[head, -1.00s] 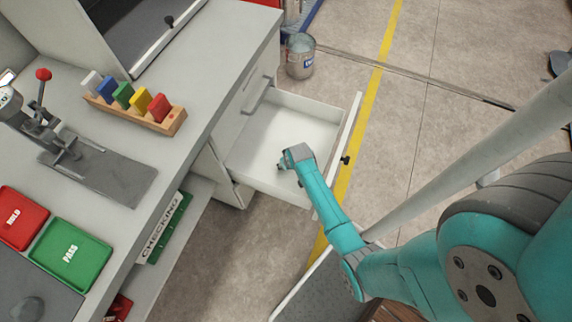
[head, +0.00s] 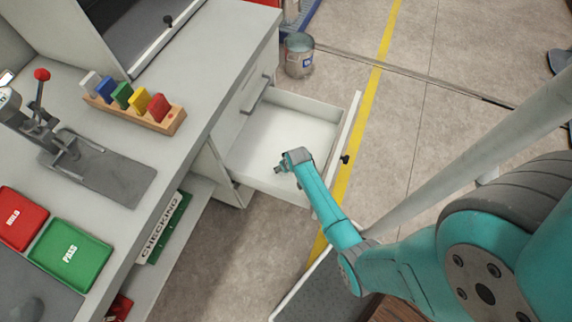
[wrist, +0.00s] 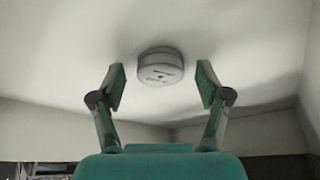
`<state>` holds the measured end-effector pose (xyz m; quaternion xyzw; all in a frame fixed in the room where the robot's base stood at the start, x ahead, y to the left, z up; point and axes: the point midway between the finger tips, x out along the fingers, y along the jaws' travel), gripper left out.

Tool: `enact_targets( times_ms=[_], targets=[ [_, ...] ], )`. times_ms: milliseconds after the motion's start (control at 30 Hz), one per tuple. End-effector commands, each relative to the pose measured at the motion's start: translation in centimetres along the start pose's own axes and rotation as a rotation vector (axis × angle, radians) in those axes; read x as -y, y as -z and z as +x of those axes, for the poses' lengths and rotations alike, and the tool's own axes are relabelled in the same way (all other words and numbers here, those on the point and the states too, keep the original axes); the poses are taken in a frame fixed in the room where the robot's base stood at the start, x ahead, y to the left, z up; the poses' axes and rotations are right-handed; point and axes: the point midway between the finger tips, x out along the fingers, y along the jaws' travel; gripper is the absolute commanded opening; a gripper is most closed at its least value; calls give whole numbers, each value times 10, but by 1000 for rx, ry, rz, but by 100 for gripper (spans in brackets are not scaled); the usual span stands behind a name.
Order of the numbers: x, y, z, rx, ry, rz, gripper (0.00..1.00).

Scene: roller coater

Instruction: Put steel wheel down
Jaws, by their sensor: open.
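The steel wheel (wrist: 160,67) is a small grey disc with dark markings on its face. In the wrist view it rests on the white floor of the open drawer (head: 268,136). My gripper (wrist: 160,80) is open, with one finger on each side of the wheel and a clear gap to both. In the head view my gripper (head: 279,169) is over the drawer. The wheel cannot be made out there.
The drawer's front panel (head: 347,145) and low walls surround my gripper. The workbench (head: 222,80) is to the left, with a wooden rack of coloured blocks (head: 135,112) on it. A metal bucket (head: 299,57) stands on the floor behind the drawer.

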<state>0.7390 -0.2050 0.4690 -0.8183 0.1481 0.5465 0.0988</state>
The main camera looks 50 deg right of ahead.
Motion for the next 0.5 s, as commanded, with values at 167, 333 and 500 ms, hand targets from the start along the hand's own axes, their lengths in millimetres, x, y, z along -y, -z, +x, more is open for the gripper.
enact_targets(
  times_ms=[167, 333, 500],
  targets=[
    [0, 1, -7, -1, 0, 0, 76],
    [0, 0, -29, -2, 0, 0, 76],
    [0, 0, -60, -2, 0, 0, 76]
  ],
)
